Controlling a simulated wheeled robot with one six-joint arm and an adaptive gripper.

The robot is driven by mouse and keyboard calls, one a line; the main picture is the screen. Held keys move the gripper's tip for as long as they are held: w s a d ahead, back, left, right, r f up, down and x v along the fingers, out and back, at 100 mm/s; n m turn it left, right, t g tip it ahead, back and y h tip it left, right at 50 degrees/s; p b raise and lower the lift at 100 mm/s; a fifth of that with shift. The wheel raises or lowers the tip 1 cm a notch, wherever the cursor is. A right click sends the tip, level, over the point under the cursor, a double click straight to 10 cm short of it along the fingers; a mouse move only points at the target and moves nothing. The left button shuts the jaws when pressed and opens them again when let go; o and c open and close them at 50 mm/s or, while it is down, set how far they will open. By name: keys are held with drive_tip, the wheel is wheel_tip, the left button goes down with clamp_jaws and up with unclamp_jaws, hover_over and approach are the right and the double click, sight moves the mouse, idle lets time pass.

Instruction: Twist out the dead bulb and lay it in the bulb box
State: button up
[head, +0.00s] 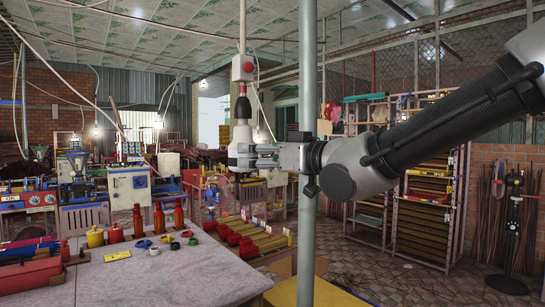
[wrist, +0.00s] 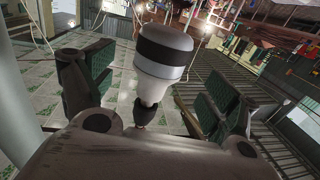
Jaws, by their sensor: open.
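The bulb (head: 241,140) hangs dome down from a black socket (head: 243,108) on a hanging pole. It is white with a dark band, and its neck meets the socket. In the wrist view the bulb (wrist: 160,62) appears inverted, between the two finger pads with gaps at both sides. My gripper (head: 262,155) reaches in from the right at the bulb's height; its fingers (wrist: 152,92) are open. A brown open-topped carton (head: 285,266) stands at the lower middle, partly behind a grey post; I cannot tell whether it is the bulb box.
A grey worktable (head: 150,280) holds bottles and rings. A yellow surface (head: 325,295) lies at the bottom.

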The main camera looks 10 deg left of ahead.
sight(244, 156)
drive_tip(key=x, duration=0.6)
drive_tip(key=c, duration=1.2)
drive_tip(key=o, duration=0.5)
drive_tip(key=c, duration=0.3)
drive_tip(key=shift+r+t, duration=0.15)
drive_tip(key=shift+t, duration=0.15)
drive_tip(key=shift+m+t+h, duration=0.4)
drive_tip(key=shift+m, duration=0.1)
drive_tip(key=shift+s+m+t+h, duration=0.1)
drive_tip(key=shift+m+t+h, duration=1.3)
drive_tip(key=shift+t+h, duration=0.15)
drive_tip(key=shift+f, duration=0.5)
drive_tip(key=shift+f, duration=2.45)
